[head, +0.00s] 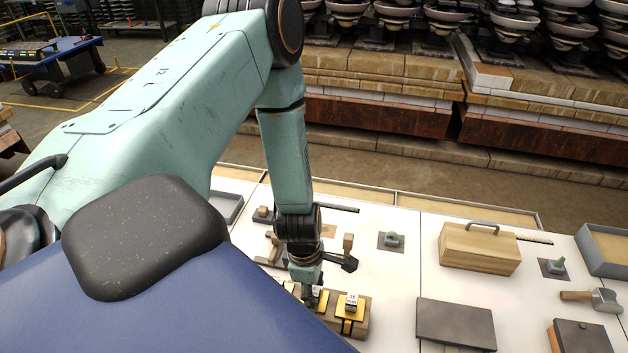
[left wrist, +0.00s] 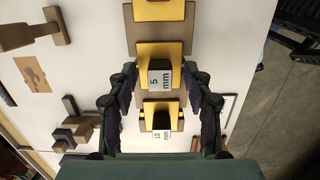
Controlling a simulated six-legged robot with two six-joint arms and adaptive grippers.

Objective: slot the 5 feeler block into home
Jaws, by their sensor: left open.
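In the left wrist view a small block labelled "5 mm" (left wrist: 162,79) sits at a yellow plate (left wrist: 146,52) on a brown rack (left wrist: 120,18). My left gripper (left wrist: 161,78) is open, with one finger on each side of this block; I cannot tell whether they touch it. A block labelled "10 mm" (left wrist: 161,121) is at another yellow plate nearer the palm. In the head view my left gripper (head: 312,298) points down over the rack (head: 361,324), partly hiding it. A labelled block (head: 351,301) stands on its right plate. I cannot tell which place is home. My right gripper is not seen.
A wooden box with a handle (head: 480,248), a dark flat plate (head: 456,324), a hammer (head: 598,299) and a grey tray (head: 606,248) lie to the right. Wooden pieces (left wrist: 50,28) lie beside the rack. White table is clear between rack and dark plate.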

